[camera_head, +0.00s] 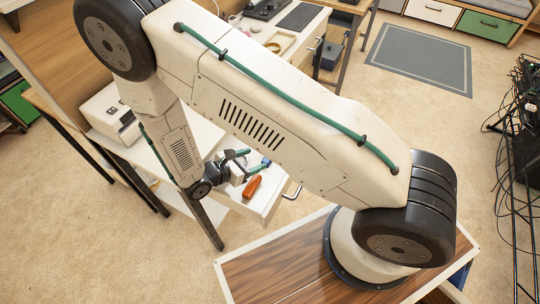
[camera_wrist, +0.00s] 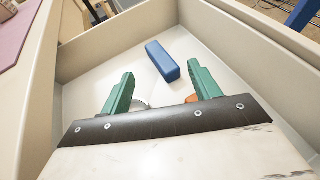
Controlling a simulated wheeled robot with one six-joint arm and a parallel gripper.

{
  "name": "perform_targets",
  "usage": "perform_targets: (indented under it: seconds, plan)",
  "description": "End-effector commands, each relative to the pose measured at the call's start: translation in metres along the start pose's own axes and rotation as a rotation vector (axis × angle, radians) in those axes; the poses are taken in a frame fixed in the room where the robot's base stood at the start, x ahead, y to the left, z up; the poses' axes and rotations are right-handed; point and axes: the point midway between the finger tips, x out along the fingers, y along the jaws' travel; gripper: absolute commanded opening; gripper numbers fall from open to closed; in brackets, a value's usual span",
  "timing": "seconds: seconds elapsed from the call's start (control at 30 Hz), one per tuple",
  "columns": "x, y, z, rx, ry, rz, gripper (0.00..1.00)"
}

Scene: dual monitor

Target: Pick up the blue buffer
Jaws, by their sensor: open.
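The blue buffer (camera_wrist: 162,61) is a small blue block lying on the floor of an open white drawer (camera_wrist: 100,78). In the wrist view it lies just beyond and between the fingertips of my gripper (camera_wrist: 162,82), not touching them. My gripper has green fingers spread wide with nothing between them. In the head view my gripper (camera_head: 240,160) reaches down into the open drawer (camera_head: 268,207). A small bit of blue (camera_head: 266,163) shows beside it there, probably the buffer, mostly hidden.
An orange object (camera_head: 252,187) lies in the drawer near my gripper. In the wrist view, part of it and a round grey thing show behind the fingers. The drawer walls stand close on several sides. A white box-like device (camera_head: 110,115) stands on the desk.

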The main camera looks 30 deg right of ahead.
Motion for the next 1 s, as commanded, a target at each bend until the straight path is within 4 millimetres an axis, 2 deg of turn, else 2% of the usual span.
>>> perform_targets:
  seconds: [0.5,0.83,1.0]
  plan:
    - [0.067,0.0,-0.004,0.001,0.0,-0.005,0.62]
    - [0.074,0.001,-0.004,0.001,0.001,-0.002,0.62]
    - [0.073,0.001,-0.004,0.001,0.001,-0.001,0.15]
